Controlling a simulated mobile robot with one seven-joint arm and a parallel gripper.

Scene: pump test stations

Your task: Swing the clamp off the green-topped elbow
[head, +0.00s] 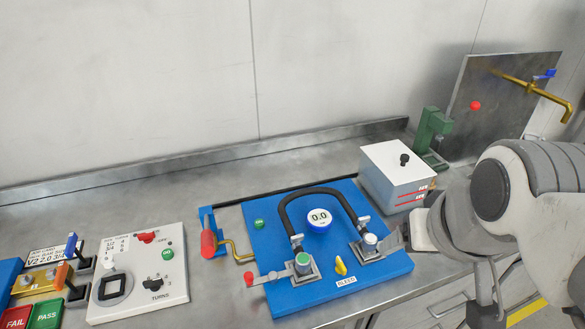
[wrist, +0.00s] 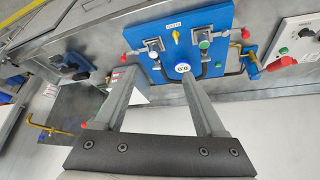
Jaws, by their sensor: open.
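The green-topped elbow (head: 302,262) stands at the front left of the blue board (head: 385,275), on one end of a black hose. Its clamp, a grey lever with a red knob (head: 249,279), reaches out to the left; I cannot tell how its inner end sits on the elbow. The wrist view also shows the elbow's green top (wrist: 204,44) and the clamp's red knob (wrist: 226,33). My gripper (wrist: 157,73) is open and empty. In the head view my gripper (head: 398,238) is at the board's right side, beside the white-topped elbow (head: 370,241), well away from the green one.
A red-handled brass pipe (head: 209,243) stands left of the clamp. A yellow knob (head: 341,266) and a round gauge (head: 319,219) lie between the elbows. A grey-white box (head: 396,176) stands behind my gripper. A control panel (head: 145,270) is further left.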

